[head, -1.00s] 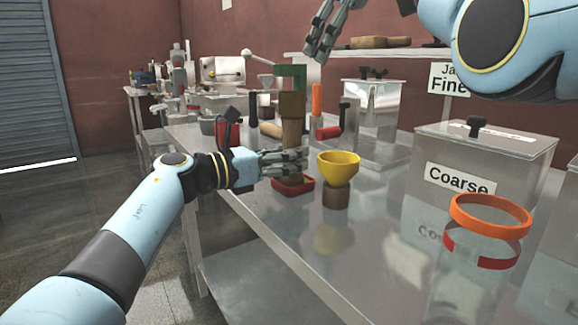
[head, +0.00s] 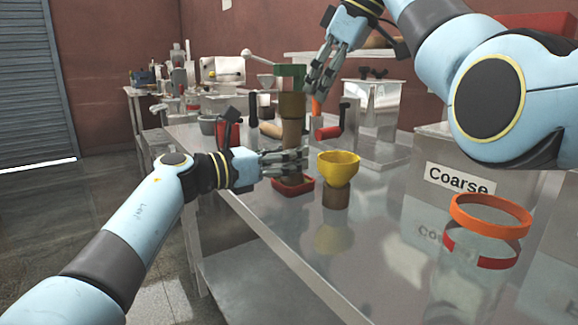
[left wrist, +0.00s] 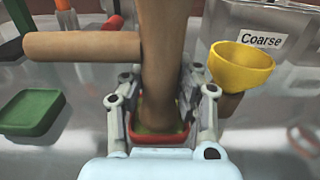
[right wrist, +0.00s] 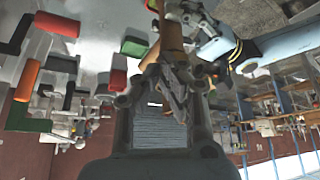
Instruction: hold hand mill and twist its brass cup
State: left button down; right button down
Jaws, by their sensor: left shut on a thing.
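My left gripper (head: 290,162) is shut around the lower column, which also fills the middle of the left wrist view (left wrist: 168,65). My right gripper (head: 316,92) is beside the upper section, just right of it, fingers pointing down and apart. In the right wrist view the column (right wrist: 170,40) shows beyond the spread fingers. I cannot tell whether they touch it.
A yellow funnel (head: 339,167) on a brown base stands right of the mill. A red-handled grinder (head: 330,131) is behind it. A steel box labelled Coarse (head: 465,150) and an orange ring (head: 490,213) are at right. The front table surface (head: 320,270) is clear.

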aim_at(297, 114)
jog(key=shift+a+f, duration=0.15)
jog(key=shift+s, duration=0.2)
dwell(0.3)
jog(key=shift+s+a, duration=0.35)
jog(key=shift+s, duration=0.5)
jog(key=shift+s+a, duration=0.1)
jog(key=shift+s, duration=0.05)
jog(key=shift+s+a, duration=0.25)
jog(key=shift+a, duration=0.05)
notch_tip(297, 114, up, 7)
jog(key=w+d, duration=0.2)
jog(key=w, duration=0.1)
notch_tip(297, 114, down, 7)
dwell(0.5)
jog(key=shift+a, duration=0.1)
